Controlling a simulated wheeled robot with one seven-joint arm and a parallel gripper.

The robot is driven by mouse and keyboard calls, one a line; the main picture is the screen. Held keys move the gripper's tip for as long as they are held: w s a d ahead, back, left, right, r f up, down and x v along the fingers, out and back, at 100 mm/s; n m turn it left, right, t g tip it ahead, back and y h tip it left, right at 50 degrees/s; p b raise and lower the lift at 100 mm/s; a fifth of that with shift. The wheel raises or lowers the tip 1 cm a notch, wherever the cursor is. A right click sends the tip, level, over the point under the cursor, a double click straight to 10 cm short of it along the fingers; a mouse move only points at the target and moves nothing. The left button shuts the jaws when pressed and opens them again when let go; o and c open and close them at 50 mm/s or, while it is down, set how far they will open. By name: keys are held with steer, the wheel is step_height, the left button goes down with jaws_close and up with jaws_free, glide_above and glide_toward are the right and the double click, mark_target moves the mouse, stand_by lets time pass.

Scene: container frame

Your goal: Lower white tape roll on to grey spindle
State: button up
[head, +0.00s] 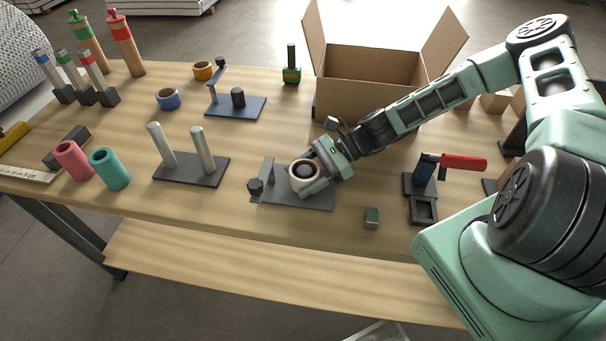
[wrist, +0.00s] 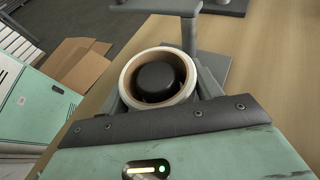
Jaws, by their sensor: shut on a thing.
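The white tape roll (head: 292,177) is at the grey dispenser stand (head: 318,203) near the table's front edge. It also shows in the wrist view (wrist: 125,84), with a tan inner core. My gripper (head: 312,178) is shut on the roll, with one finger on each side in the wrist view (wrist: 167,98). The dark grey spindle (wrist: 157,82) shows inside the roll's hole, its round top near the level of the rim. A gap shows between spindle and core at the near side. I cannot tell whether the roll touches the stand's base; my fingers and the roll hide that.
A two-post stand (head: 190,177) is farther left. A small green-topped block (head: 371,217) and a red-handled tool (head: 462,162) lie right. An open cardboard box (head: 365,85) stands behind.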

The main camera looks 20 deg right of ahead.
steer(key=o, duration=1.1)
steer(key=shift+c, duration=0.2)
steer(key=shift+d, duration=0.1)
steer(key=b+v, duration=0.2)
steer(key=v, duration=1.5)
steer(key=shift+b, duration=0.4)
steer(key=shift+d, duration=0.1)
steer(key=s+a+r+n+h, duration=0.6)
steer(key=s+a+n, duration=0.4)
steer(key=n, duration=0.3)
steer(key=s+a+r+n+h, duration=0.6)
steer(key=s+a+n, duration=0.4)
steer(key=a+n, duration=0.2)
steer(key=shift+n+h, duration=0.4)
